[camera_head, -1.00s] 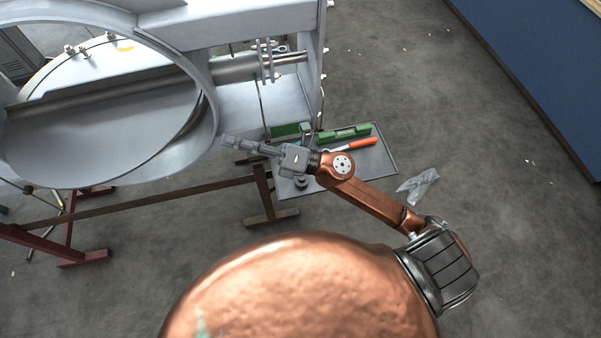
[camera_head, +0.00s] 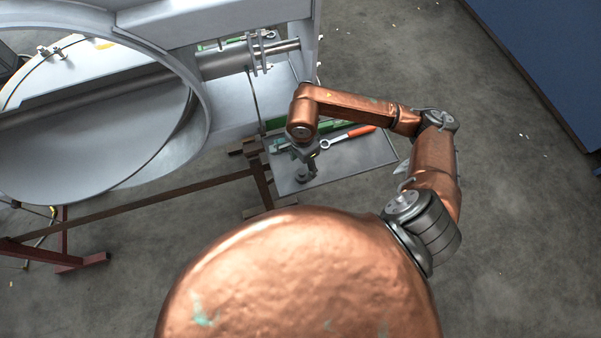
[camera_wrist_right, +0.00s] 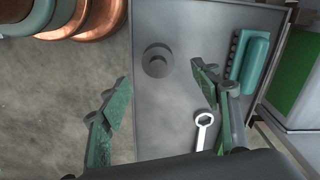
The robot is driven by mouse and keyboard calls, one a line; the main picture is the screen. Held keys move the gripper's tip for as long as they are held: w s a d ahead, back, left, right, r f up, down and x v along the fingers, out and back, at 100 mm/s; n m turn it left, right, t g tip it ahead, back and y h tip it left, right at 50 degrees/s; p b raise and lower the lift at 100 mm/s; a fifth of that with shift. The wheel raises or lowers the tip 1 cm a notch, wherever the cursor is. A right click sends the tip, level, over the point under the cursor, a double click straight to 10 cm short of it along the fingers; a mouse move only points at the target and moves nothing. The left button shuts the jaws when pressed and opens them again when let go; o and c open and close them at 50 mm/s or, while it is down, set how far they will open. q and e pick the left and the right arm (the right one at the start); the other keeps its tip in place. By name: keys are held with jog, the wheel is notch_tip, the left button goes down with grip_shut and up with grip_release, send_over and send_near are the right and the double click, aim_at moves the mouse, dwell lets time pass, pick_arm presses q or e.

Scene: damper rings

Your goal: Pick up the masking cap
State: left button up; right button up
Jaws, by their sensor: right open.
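The masking cap appears to be the small dark grey round piece (camera_wrist_right: 157,64) standing on the grey tray (camera_wrist_right: 165,20) in the right wrist view. A second round shape lies against it, perhaps its shadow. My right gripper (camera_wrist_right: 160,88) is open and empty, pointing down at the tray. The cap shows in the gap between its fingers, a little beyond the tips, and the fingers do not touch it. In the head view the right gripper (camera_head: 308,160) hangs over the left part of the tray (camera_head: 365,157), partly hiding the cap. My left gripper is not in view.
A teal block-like item (camera_wrist_right: 255,58) lies near the tray's edge. The large grey damper ring (camera_head: 208,110) and its brown trestle (camera_head: 150,187) stand to the left.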

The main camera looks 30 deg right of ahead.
aim_at(303, 171)
jog(key=shift+d+f, duration=0.1)
jog(key=shift+f, duration=2.7)
jog(key=shift+s, duration=0.1)
jog(key=shift+c, duration=0.5)
jog(key=c, duration=0.8)
